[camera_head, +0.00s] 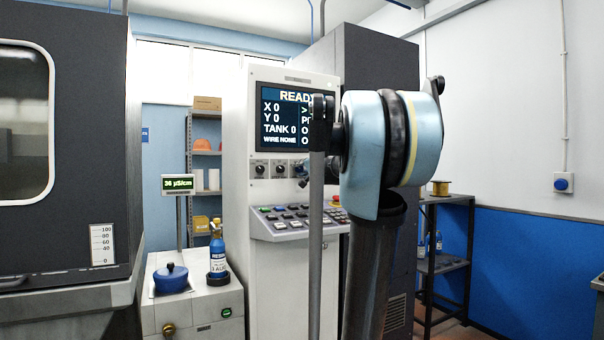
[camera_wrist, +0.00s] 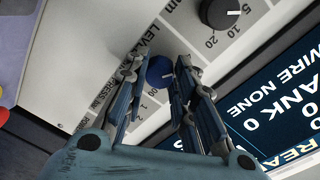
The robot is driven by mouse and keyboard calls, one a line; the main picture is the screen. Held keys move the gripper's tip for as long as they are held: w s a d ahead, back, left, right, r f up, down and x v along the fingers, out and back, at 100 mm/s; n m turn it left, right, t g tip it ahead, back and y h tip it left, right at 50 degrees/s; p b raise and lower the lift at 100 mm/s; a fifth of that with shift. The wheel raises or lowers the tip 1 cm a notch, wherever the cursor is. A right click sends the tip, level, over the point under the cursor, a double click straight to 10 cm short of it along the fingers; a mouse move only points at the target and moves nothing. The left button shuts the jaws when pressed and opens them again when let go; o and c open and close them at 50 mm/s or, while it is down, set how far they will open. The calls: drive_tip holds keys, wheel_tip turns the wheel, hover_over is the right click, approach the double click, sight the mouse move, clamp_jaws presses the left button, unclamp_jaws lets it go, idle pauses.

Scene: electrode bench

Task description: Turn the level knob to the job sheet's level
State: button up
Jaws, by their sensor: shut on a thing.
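The level knob (camera_wrist: 160,71) is a small round knob with a blue face and a pale mark, in the upper middle of the wrist view beside the partly covered print "LEVEL". My gripper (camera_wrist: 161,76) has a finger on each side of it and is shut on it. The fingers hide part of its scale, so its setting cannot be read. I cannot make out a job sheet.
The screen (camera_head: 283,118) reads READY, X 0, Y 0, TANK 0, WIRE NONE; my arm covers its right part. A black knob (camera_wrist: 220,12) with a 5, 10, 20 scale is close by. Below is a button panel (camera_head: 290,216). A blue bottle (camera_head: 217,250) stands left.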

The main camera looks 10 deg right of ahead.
drive_tip(key=shift+f, duration=0.1)
clamp_jaws()
drive_tip(key=o, duration=1.1)
unclamp_jaws()
drive_tip(key=shift+w, duration=0.1)
drive_tip(key=v, duration=1.2)
